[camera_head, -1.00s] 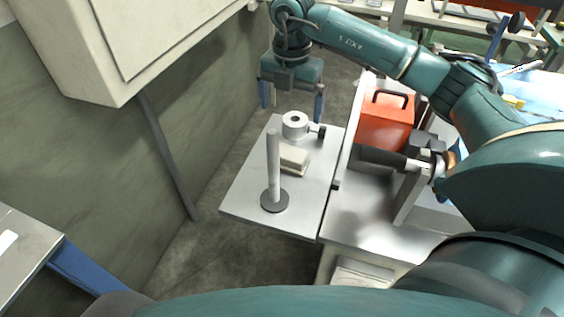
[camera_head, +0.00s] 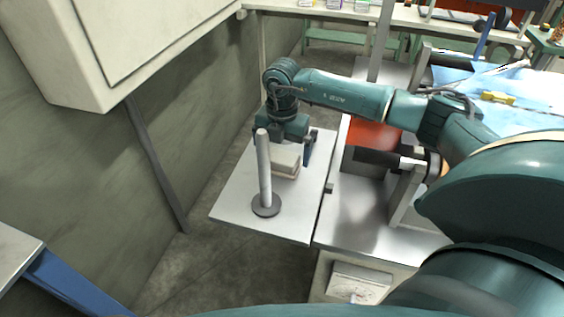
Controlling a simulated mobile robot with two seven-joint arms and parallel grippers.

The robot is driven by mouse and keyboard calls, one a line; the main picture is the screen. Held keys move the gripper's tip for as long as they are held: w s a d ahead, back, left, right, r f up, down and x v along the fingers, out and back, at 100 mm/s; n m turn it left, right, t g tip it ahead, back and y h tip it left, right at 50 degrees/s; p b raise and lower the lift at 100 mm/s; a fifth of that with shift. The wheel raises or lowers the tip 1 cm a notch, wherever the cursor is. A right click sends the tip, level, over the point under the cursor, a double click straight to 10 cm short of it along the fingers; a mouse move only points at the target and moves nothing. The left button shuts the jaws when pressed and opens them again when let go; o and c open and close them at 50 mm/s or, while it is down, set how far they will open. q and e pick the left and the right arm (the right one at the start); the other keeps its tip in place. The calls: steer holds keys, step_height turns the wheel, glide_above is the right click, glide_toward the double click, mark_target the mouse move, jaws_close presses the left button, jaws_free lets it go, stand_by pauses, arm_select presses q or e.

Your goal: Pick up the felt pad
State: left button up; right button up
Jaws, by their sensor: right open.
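The felt pad appears to be the pale beige block (camera_head: 284,163) lying on the light shelf plate (camera_head: 240,194), behind a grey upright post on a round dark base. My right gripper (camera_head: 286,149) points down over the pad with its jaws open. Its right blue finger is beside the pad's right side. The left finger is mostly hidden by the post, so I cannot tell whether either finger touches the pad. My left gripper is not in view.
The upright post (camera_head: 264,172) stands close in front of the pad. A red box (camera_head: 371,135) sits on the bench to the right, partly behind my arm. A pale wall cabinet (camera_head: 110,45) hangs at upper left. The plate's front left is clear.

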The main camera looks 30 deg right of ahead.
mark_target(282, 156)
step_height(282, 156, down, 2)
steer(key=shift+f, duration=0.2)
steer(key=c, duration=0.9)
step_height(282, 156, up, 10)
steer(key=shift+r, duration=0.1)
stand_by(0.3)
